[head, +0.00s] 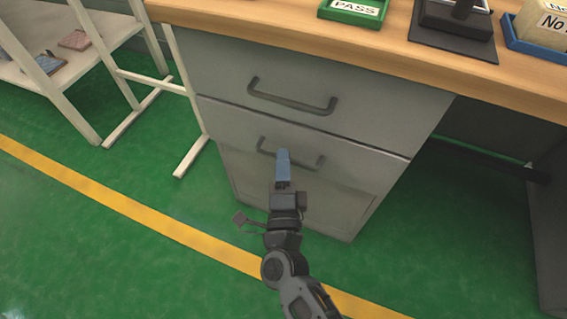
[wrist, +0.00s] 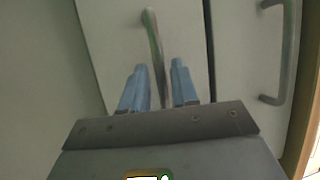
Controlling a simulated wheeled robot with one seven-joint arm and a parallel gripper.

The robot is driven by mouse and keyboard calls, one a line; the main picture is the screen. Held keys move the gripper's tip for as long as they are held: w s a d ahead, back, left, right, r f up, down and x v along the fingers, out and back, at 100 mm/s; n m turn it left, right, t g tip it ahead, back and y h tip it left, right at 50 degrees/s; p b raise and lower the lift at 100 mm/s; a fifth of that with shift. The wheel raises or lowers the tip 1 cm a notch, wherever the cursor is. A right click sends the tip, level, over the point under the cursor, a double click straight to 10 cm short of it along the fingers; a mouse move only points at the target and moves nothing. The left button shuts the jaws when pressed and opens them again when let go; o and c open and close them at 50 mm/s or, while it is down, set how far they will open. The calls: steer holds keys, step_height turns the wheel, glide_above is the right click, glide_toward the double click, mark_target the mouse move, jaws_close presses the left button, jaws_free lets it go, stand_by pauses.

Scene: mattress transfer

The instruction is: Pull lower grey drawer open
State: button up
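The grey cabinet under the wooden bench has an upper drawer (head: 270,95) and a lower drawer (head: 335,168), each with a dark bar handle. Both drawers look shut. My gripper (head: 283,155) is in front of the lower drawer's handle (head: 305,163), its blue fingers covering part of that handle in the head view. In the wrist view my gripper (wrist: 158,85) has its two blue fingers apart, one on each side of the lower handle (wrist: 152,40). A gap shows between the fingers and the bar. The upper handle (wrist: 280,60) is to the right there.
The wooden bench top (head: 390,60) overhangs the drawers and carries a green PASS tray (head: 352,10), a black stand (head: 455,25) and a blue tray (head: 535,45). A white shelf rack (head: 85,55) stands at left. The green floor (head: 120,240) in front is clear.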

jaws_close()
stand_by(0.4)
steer(key=s+a, duration=0.3)
steer(key=s, duration=0.6)
steer(key=s+a+b, duration=0.1)
steer(key=s+a, duration=0.2)
steer(key=s, duration=0.6)
steer(key=s+a, duration=0.3)
steer(key=s, duration=0.6)
steer(key=shift+a, duration=0.35)
steer(key=shift+o, duration=1.1)
jaws_free()
steer(key=s+f, duration=0.1)
steer(key=s, duration=0.6)
steer(key=shift+s+d+f, duration=0.15)
steer(key=shift+s+f, duration=0.05)
steer(key=shift+s, duration=0.1)
